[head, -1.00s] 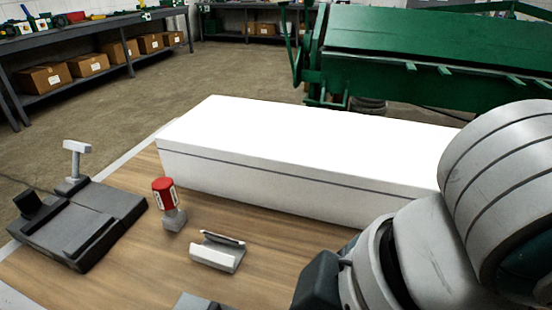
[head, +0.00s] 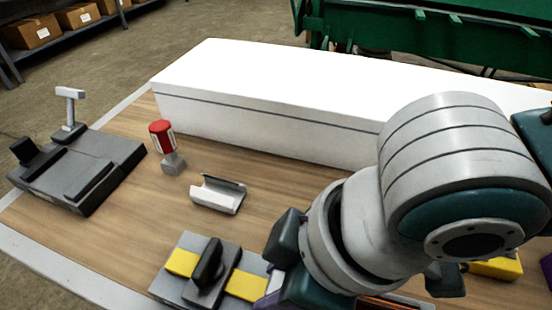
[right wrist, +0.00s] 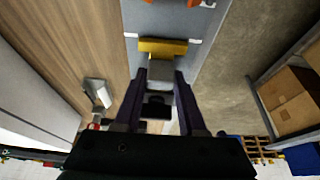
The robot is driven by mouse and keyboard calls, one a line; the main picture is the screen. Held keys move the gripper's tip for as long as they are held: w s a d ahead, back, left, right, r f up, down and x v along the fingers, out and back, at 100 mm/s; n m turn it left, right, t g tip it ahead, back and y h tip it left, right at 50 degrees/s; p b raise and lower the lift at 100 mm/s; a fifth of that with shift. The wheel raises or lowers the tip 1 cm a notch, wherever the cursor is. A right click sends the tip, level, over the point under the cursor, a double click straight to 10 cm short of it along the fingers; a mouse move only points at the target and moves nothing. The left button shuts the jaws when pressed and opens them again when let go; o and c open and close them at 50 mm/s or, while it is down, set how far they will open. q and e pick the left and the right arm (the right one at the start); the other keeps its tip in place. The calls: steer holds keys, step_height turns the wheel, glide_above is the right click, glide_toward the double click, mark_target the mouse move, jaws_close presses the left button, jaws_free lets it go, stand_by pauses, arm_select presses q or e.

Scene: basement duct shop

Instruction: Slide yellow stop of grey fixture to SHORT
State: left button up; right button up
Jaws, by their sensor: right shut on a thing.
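In the right wrist view, my right gripper (right wrist: 161,76) is shut on a light grey block joined to a yellow piece, apparently the yellow stop (right wrist: 163,47). The stop lies over a long grey strip; no SHORT lettering is legible. In the head view, a grey fixture (head: 166,289) with yellow bands and a black upright handle (head: 206,262) sits at the bottom, partly hidden by my right arm. The right fingertips are hidden there, and I cannot tell whether the held stop belongs to this fixture. My left gripper is not in view.
A long white box (head: 270,115) lies along the table's back. A white cradle (head: 218,194), a red-topped post (head: 162,135) and a dark grey device (head: 85,170) stand left. Another yellow object (head: 497,267) shows right of my arm. Bare wood (head: 120,235) lies left of the fixture.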

jaws_close()
stand_by(0.8)
